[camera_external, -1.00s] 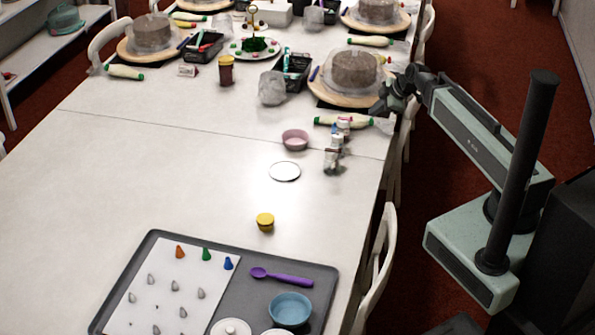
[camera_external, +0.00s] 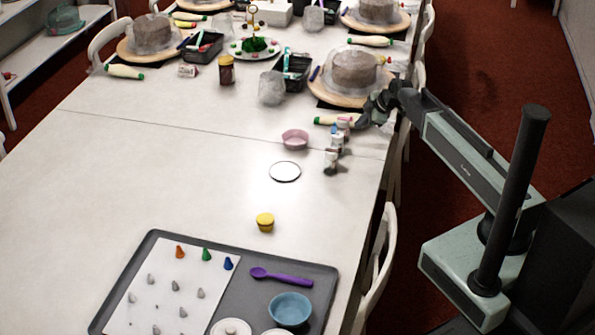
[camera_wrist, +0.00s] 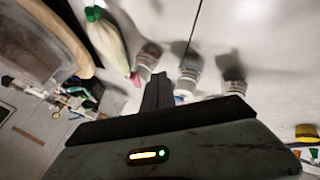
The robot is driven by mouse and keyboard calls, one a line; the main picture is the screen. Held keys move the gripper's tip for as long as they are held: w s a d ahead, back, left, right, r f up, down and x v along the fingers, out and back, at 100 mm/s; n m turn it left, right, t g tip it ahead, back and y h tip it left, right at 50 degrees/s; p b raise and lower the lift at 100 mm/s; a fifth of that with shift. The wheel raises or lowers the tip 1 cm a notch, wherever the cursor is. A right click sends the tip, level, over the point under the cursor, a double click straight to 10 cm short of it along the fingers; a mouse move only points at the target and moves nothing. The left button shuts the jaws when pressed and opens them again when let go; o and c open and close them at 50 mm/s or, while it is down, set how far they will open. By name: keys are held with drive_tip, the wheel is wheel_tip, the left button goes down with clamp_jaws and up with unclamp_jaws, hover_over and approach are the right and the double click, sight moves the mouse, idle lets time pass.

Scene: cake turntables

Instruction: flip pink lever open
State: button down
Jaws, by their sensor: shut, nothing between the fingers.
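In the wrist view a small pink part (camera_wrist: 135,80) shows at the lower end of a cream-coloured piping bag, just left of my fingers; I cannot tell whether it is the lever, or what it is fixed to. Three small white bottles or jars stand in a row near the fingers: the left (camera_wrist: 148,57), middle (camera_wrist: 188,74) and right (camera_wrist: 234,80). The middle one is partly hidden low down. My gripper (camera_wrist: 157,88) is shut and empty, pointing at this row. In the external view my gripper (camera_external: 364,122) is over the table's right edge, beside the bottles (camera_external: 337,142).
A cake turntable (camera_external: 330,96) stands behind the gripper, and the piping bag (camera_external: 328,121) lies beside the bottles. A pink bowl (camera_external: 295,139), a white disc (camera_external: 285,171) and a yellow-lidded pot (camera_external: 265,222) are to the left. A grey tray (camera_external: 150,245) is at the front.

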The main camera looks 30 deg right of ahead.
sight(348, 124)
drive_tip(key=w, duration=0.3)
drive_tip(key=w+d+p, duration=0.1)
drive_tip(key=shift+w+f, duration=0.15)
drive_tip(key=shift+f, duration=0.1)
drive_tip(key=shift+w+d+n+y, duration=0.15)
drive_tip(key=shift+d+n+y, duration=0.2)
drive_tip(key=shift+n, duration=0.15)
drive_tip(key=shift+w+d+n+g+y, duration=0.6)
drive_tip(key=shift+w+n+g, duration=0.25)
drive_tip(key=shift+w+n, duration=0.6)
drive_tip(key=shift+w+d+n+g+y, duration=0.45)
drive_tip(key=shift+w+n+g+y, duration=0.5)
drive_tip(key=shift+n, duration=0.8)
drive_tip(key=shift+w+d+n+g+y, duration=0.4)
drive_tip(key=shift+w+d+n+g, duration=0.25)
drive_tip(key=shift+w+n, duration=0.9)
drive_tip(key=shift+s+a, duration=0.1)
